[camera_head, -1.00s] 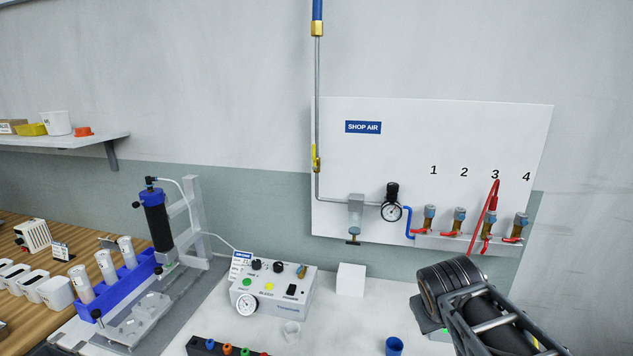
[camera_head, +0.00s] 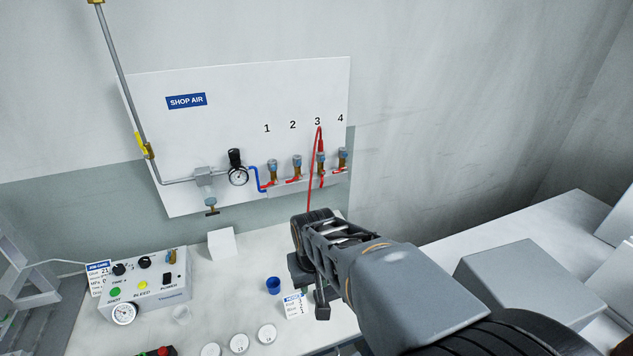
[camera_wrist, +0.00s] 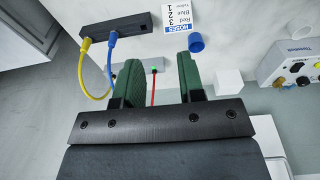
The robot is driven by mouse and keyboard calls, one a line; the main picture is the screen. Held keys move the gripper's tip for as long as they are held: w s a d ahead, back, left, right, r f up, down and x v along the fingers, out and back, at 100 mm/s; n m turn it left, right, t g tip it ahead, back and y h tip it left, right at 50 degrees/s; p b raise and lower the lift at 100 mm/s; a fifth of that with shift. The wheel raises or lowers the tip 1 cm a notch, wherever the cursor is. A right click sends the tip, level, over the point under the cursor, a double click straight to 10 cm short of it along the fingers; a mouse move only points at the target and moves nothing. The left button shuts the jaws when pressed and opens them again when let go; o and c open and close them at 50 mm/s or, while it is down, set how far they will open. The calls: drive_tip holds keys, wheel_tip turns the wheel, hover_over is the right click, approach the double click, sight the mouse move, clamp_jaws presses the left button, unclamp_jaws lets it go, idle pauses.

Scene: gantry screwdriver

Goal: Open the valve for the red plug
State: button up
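In the head view a row of valves with red handles sits on the white wall panel (camera_head: 240,105) under numbers 1 to 4. Valve 3 (camera_head: 321,165) has a red hose (camera_head: 311,175) looping above it and running down behind my arm. A red handle at valve 3 points down; those at valves 1 (camera_head: 272,172), 2 (camera_head: 297,167) and 4 (camera_head: 343,157) lie more sideways. My gripper (camera_head: 310,288) is low over the bench, apart from the valves. In the wrist view its green fingers (camera_wrist: 158,60) are spread, with the red hose (camera_wrist: 153,90) visible between them. The red plug is not clearly visible.
A hoses card (camera_head: 293,306), blue cup (camera_head: 273,285), white cube (camera_head: 221,243) and control box (camera_head: 145,283) stand on the bench. A black block (camera_wrist: 115,27) holds blue and yellow hoses. A yellow-handled supply valve (camera_head: 145,147) is on the pipe.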

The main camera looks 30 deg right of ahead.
drive_tip(key=w+d+f+m+t+h, duration=0.1)
drive_tip(key=w+d+f+t, duration=0.2)
drive_tip(key=d, duration=0.6)
drive_tip(key=w+d+f+m+t+h, duration=0.1)
drive_tip(key=w+d+f+h, duration=0.2)
drive_tip(key=d, duration=0.6)
drive_tip(key=w+d+f+m+t, duration=0.1)
drive_tip(key=w+d+f+t, duration=0.15)
drive_tip(key=d+f, duration=0.45)
drive_tip(key=n+t+y, duration=0.3)
drive_tip(key=t+y, duration=0.1)
drive_tip(key=t, duration=0.6)
approach(322, 179)
drive_tip(key=shift+m, duration=0.3)
drive_tip(key=w+p, duration=0.1)
drive_tip(key=w, duration=0.1)
drive_tip(key=w+f+p, duration=0.1)
drive_tip(key=w, duration=0.2)
drive_tip(key=w+p, duration=0.1)
drive_tip(key=w, duration=0.2)
drive_tip(key=shift+f, duration=0.2)
drive_tip(key=shift+c, duration=0.3)
